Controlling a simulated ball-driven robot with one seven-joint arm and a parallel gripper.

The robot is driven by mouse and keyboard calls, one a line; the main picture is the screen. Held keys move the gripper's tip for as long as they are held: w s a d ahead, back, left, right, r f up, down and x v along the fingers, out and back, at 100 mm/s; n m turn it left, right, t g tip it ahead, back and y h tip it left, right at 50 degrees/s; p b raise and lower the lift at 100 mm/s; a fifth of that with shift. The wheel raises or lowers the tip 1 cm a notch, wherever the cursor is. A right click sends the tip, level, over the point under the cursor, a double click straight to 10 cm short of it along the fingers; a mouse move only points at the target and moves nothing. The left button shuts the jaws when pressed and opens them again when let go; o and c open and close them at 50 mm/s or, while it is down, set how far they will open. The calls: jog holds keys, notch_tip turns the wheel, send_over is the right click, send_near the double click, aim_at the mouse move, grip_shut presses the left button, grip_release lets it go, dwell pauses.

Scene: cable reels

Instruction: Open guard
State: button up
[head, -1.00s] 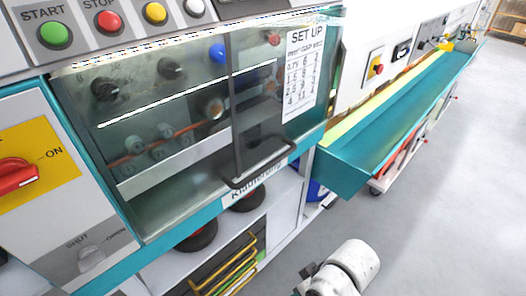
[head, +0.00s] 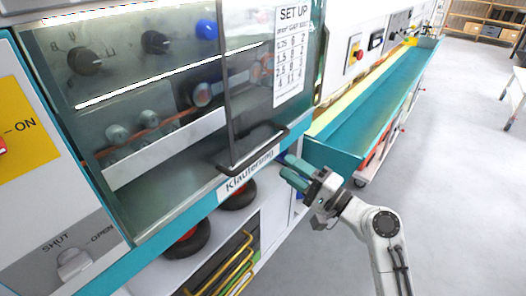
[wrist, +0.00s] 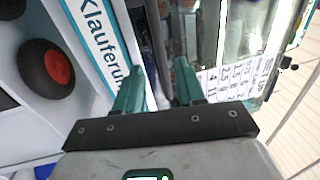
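The guard (head: 262,70) is a clear sliding panel with a dark frame on the front of the teal and white machine. Its dark bar handle (head: 254,156) sits along its lower edge, above the "Klauferung" label. My gripper (head: 288,172) is just right of and below the handle's right end, with teal fingers pointing at the machine. In the wrist view the two fingers (wrist: 158,82) are spread apart with nothing clearly held between them. The dark handle bar (wrist: 157,40) shows beyond and between the fingertips there. Whether they touch it I cannot tell.
A SHUT/OPEN knob (head: 74,262) is at the lower left. A teal trough (head: 365,115) extends right of the machine. Wheels (head: 186,240) and yellow tubes (head: 235,265) sit on the shelf below. The grey floor (head: 450,180) at right is mostly clear.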

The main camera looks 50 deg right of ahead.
aim_at(266, 152)
jog(key=w, duration=0.3)
jog(key=w+r+p, duration=0.1)
jog(key=w, duration=0.4)
jog(key=shift+w+a+r, duration=0.2)
jog(key=shift+w+r, duration=0.15)
grip_shut()
